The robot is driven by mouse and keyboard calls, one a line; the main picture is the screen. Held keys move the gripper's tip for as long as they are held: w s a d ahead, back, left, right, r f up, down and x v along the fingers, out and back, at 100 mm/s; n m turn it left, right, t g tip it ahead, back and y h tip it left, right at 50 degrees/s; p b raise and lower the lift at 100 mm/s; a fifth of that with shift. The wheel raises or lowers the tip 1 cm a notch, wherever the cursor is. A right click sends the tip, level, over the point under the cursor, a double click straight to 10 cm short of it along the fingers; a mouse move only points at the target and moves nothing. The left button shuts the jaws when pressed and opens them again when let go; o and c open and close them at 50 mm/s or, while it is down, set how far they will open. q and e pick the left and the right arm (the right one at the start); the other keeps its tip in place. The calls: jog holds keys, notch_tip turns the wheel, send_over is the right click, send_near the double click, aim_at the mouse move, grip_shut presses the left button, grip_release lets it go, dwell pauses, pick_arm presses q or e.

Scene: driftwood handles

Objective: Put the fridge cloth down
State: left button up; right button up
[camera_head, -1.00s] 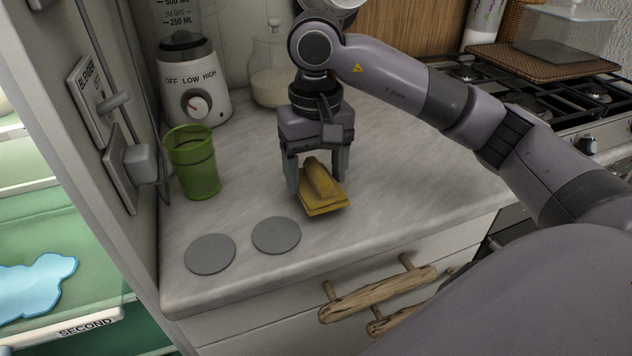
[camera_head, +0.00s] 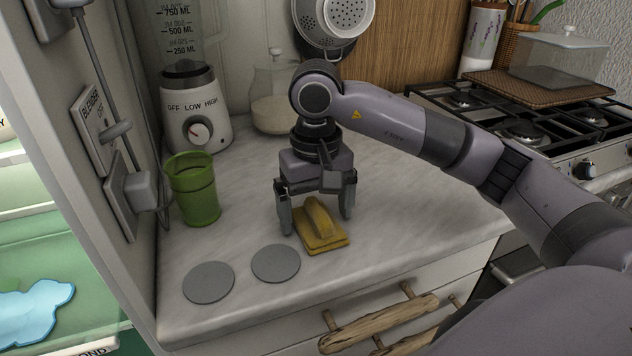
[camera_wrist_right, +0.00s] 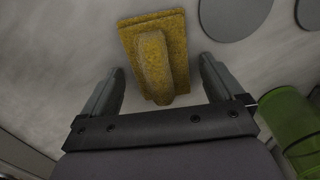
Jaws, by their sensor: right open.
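The fridge cloth (camera_head: 322,238) is a yellow folded cloth with a raised ridge on top. It lies flat on the marble-look counter (camera_head: 380,222). My right gripper (camera_head: 317,222) is open, its fingers apart at either side of the cloth's back end. In the right wrist view the cloth (camera_wrist_right: 135,40) lies mostly beyond the fingertips of the gripper (camera_wrist_right: 164,75), with its ridge end pointing between them and clear of both fingers. My left gripper is not in view.
Two grey discs (camera_head: 209,283) (camera_head: 276,264) lie left of the cloth. A green cup (camera_head: 193,190), a blender (camera_head: 194,110) and a glass jar (camera_head: 272,95) stand behind. The gas stove (camera_head: 520,130) is at right. An open compartment with a blue shape (camera_head: 35,310) is at left.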

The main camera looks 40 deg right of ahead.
aim_at(316, 204)
notch_tip(316, 204, up, 12)
jog(key=p, duration=0.2)
dwell(0.7)
